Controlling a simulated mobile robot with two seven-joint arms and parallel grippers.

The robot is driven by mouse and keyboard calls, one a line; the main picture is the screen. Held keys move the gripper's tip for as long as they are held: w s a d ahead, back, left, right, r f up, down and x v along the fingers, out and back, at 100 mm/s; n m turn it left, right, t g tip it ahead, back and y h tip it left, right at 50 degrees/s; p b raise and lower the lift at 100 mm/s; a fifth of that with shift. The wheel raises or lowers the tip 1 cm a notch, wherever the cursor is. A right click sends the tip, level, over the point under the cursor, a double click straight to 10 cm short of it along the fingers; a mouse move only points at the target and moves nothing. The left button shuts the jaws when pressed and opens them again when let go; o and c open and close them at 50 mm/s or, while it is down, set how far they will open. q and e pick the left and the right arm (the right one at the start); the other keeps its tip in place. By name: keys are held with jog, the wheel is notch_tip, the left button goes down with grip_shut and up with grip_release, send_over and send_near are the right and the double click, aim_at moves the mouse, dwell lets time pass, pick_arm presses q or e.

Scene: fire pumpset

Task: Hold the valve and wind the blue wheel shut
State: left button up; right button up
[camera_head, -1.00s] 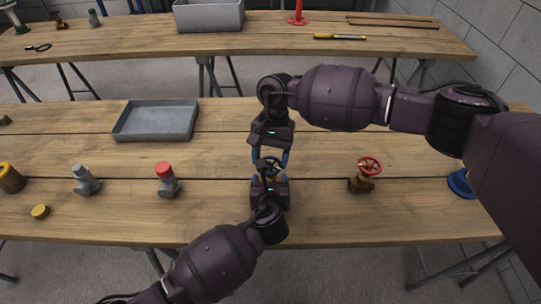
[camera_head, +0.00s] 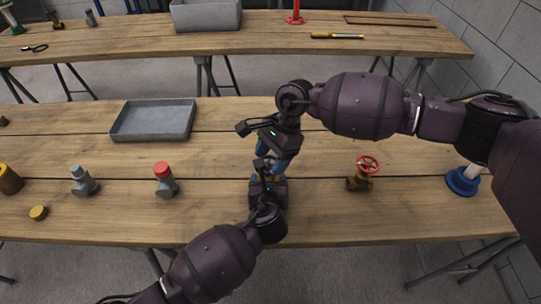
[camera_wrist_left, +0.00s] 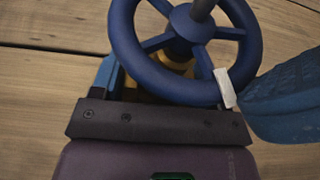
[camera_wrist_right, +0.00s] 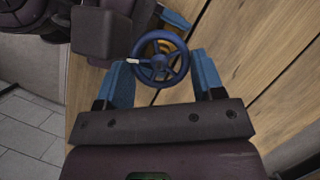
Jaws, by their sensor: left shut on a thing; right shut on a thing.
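The blue wheel (camera_head: 267,163) is mostly hidden by my grippers in the head view. The left wrist view shows its rim (camera_wrist_left: 165,82) above the yellow valve body (camera_wrist_left: 180,65), with a white mark on the rim. My left gripper (camera_head: 268,180) is low at the valve and shut on its body; the contact is partly hidden under the wheel. My right gripper (camera_head: 279,155) comes from above and is turned at a slant.
A red-wheeled valve (camera_head: 361,174) and a blue-based plunger-like item (camera_head: 463,181) stand to the right. A red-capped fitting (camera_head: 165,180), a grey fitting (camera_head: 84,181) and a yellow cap (camera_head: 38,213) stand left. A grey tray (camera_head: 152,120) lies behind them.

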jog(key=shift+s+m+t+y, duration=0.15)
jog(key=shift+m+t+y, duration=0.4)
jog(key=shift+m, duration=1.35)
jog(key=o, duration=0.9)
jog(key=shift+o, duration=0.2)
jog(key=shift+d, duration=0.1)
jog(key=v, duration=1.2)
jog(key=shift+s, duration=0.2)
jog(key=shift+r, duration=0.15)
